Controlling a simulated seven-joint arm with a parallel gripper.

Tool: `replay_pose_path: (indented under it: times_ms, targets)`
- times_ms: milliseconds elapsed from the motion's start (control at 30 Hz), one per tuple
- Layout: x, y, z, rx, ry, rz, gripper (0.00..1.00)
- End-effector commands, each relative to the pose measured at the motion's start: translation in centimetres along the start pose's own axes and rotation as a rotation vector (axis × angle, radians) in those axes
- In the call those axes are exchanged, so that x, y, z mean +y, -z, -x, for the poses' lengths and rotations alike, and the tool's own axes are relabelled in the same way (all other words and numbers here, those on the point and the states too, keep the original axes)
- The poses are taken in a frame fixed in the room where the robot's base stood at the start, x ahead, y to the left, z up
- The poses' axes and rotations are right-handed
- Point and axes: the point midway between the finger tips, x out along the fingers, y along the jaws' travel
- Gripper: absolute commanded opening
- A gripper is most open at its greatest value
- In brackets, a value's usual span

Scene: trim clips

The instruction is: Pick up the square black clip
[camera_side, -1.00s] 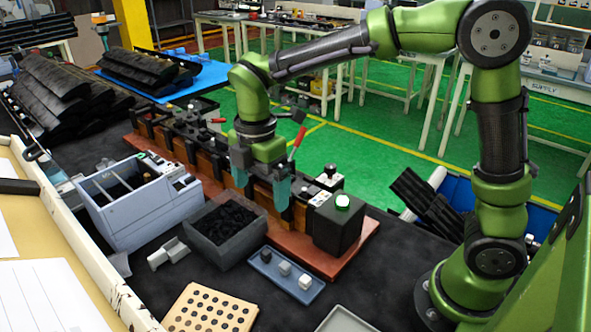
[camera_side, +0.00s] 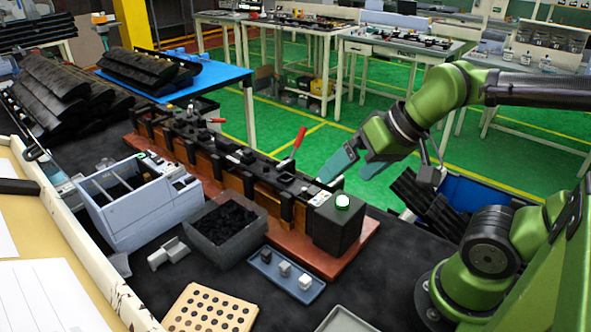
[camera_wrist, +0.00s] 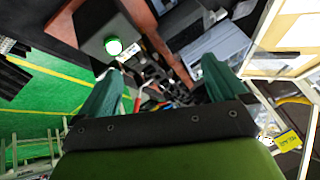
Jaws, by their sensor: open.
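The small tray (camera_side: 262,281) in the side view holds several small blocks in a row. The black one, the square black clip (camera_side: 266,256), sits at the tray's upper left end. A grey clip (camera_side: 285,268) and a white clip (camera_side: 305,282) sit beside it. My gripper (camera_side: 345,172) is raised above the right end of the fixture, up and to the right of the tray. Its teal fingers are apart with nothing between them. The fingers also show in the wrist view (camera_wrist: 160,85), spread wide. I cannot make out the black clip in the wrist view.
A long fixture with red-handled clamps (camera_side: 299,142) and a black box with a green button (camera_side: 340,222) stand behind the tray. A grey bin of black pieces (camera_side: 262,228), a blue-grey machine (camera_side: 130,215) and a perforated wooden block (camera_side: 180,322) are around it.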

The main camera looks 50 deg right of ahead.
Motion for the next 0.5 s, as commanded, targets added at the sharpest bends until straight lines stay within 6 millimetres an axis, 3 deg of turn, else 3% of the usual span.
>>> replay_pose_path:
  times_ms: [33,300,500]
  targets:
    - [0.08,0.15,0.43,0.019,0.004,-0.003,0.92]
    - [0.14,0.43,0.78,0.035,0.004,-0.006,0.51]
    - [0.12,0.44,0.78,0.034,0.004,-0.004,0.51]
